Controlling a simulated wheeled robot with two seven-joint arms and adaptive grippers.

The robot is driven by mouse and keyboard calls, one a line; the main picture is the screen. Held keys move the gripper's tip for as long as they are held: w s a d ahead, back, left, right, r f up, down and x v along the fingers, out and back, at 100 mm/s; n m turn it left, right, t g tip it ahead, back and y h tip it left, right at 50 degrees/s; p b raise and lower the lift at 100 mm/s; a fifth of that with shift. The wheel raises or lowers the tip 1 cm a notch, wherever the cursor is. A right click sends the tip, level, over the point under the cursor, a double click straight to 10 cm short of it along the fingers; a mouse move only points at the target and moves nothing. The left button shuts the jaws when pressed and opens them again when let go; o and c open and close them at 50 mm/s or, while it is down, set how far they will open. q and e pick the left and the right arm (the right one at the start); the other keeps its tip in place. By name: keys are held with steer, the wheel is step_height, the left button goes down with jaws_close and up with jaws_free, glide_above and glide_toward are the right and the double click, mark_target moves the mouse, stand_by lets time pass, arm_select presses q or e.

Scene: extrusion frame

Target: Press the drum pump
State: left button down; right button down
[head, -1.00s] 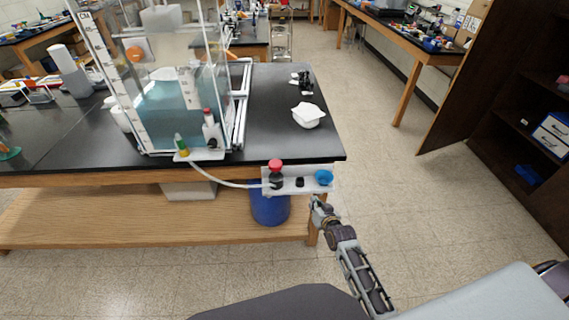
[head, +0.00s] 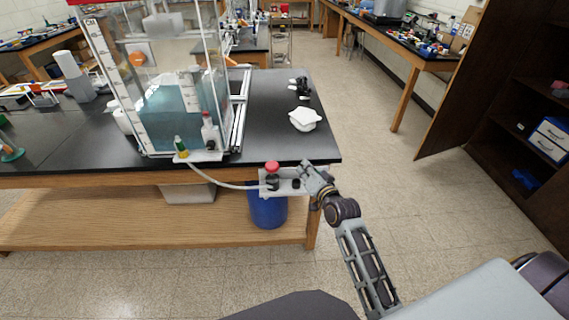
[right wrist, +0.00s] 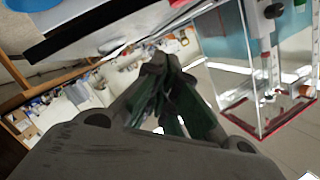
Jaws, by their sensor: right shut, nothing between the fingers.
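The drum pump shows in the head view as a blue drum (head: 268,207) below the table's front edge, with a red-topped black pump head (head: 272,170) above it. A white bracket (head: 287,190) at the table edge runs right from the pump head. My right gripper (head: 306,167) is shut and empty, above the right end of this bracket, to the right of the red top and apart from it. In the right wrist view its dark, green-padded fingers (right wrist: 158,66) meet at the tips. My left gripper is not in view.
A clear water tank (head: 170,105) stands on the black table (head: 262,135), with a pale hose (head: 208,178) leading to the pump. White crumpled cloth-like material (head: 305,118) lies near the right corner. Open floor (head: 400,215) lies right of the table.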

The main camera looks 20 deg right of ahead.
mark_target(272, 167)
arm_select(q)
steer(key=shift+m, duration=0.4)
arm_select(e)
steer(key=shift+w+f+m, duration=0.1)
steer(key=shift+m, duration=0.3)
steer(key=shift+w, duration=0.15)
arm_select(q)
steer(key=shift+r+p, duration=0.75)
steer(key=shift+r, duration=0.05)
arm_select(e)
steer(key=w+a+f, duration=0.3)
steer(key=w+f, duration=0.1)
steer(key=w, duration=0.5)
steer(key=shift+w+a+f, duration=0.2)
steer(key=shift+w+f, duration=0.05)
steer(key=shift+w, duration=0.15)
